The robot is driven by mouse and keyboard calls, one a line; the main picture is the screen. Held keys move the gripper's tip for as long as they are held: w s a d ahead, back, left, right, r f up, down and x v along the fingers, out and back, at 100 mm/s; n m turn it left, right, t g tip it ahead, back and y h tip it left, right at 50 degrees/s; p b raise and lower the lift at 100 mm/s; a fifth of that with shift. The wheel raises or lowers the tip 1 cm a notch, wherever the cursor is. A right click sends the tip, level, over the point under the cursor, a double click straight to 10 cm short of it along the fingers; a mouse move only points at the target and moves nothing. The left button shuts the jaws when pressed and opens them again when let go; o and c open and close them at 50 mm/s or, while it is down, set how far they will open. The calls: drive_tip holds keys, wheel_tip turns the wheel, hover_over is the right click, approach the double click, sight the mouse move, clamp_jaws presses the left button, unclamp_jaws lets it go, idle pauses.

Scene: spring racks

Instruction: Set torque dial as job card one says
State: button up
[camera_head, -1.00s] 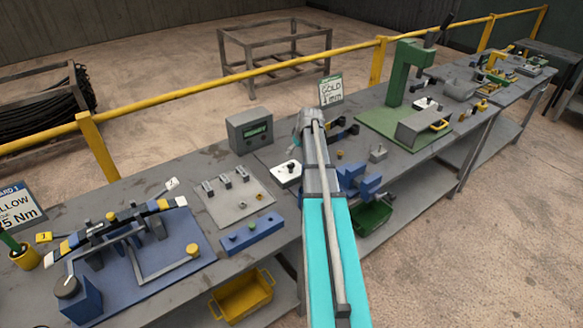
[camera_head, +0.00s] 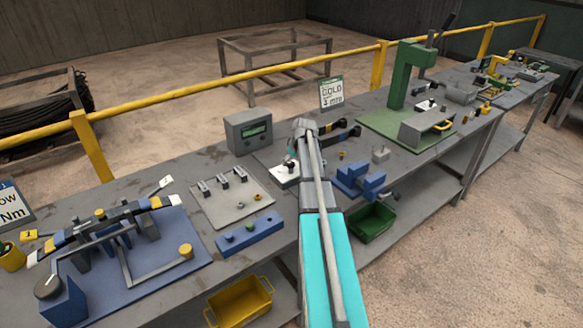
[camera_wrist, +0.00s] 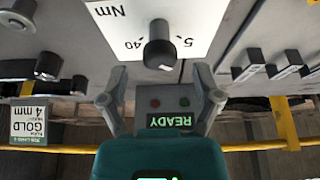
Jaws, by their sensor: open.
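The torque dial is a dark round knob (camera_wrist: 158,48) on a white plate (camera_wrist: 205,25) marked "Nm", "40" and a partly covered "5". The wrist view is upside down. My gripper (camera_wrist: 160,72) is open, its two fingers apart on either side of the knob's near end, not visibly touching it. The knob's pointer mark cannot be made out. In the head view the white plate (camera_head: 284,176) sits on the bench beside my arm's end, which hides part of it. Job card one (camera_head: 12,208) is cut by the left edge; only "ow" and "Nm" are readable.
A grey box (camera_head: 248,131) reading "READY" (camera_wrist: 170,120) stands behind the dial. A gold card (camera_head: 331,93) reads 4 mm. A grey plate with clips (camera_head: 230,207) lies left; a blue vice (camera_head: 357,182) stands right. Another pointer dial (camera_head: 48,284) sits on a blue block.

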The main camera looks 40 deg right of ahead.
drive_tip(key=shift+b+x, duration=0.45)
drive_tip(key=shift+x, duration=0.35)
clamp_jaws()
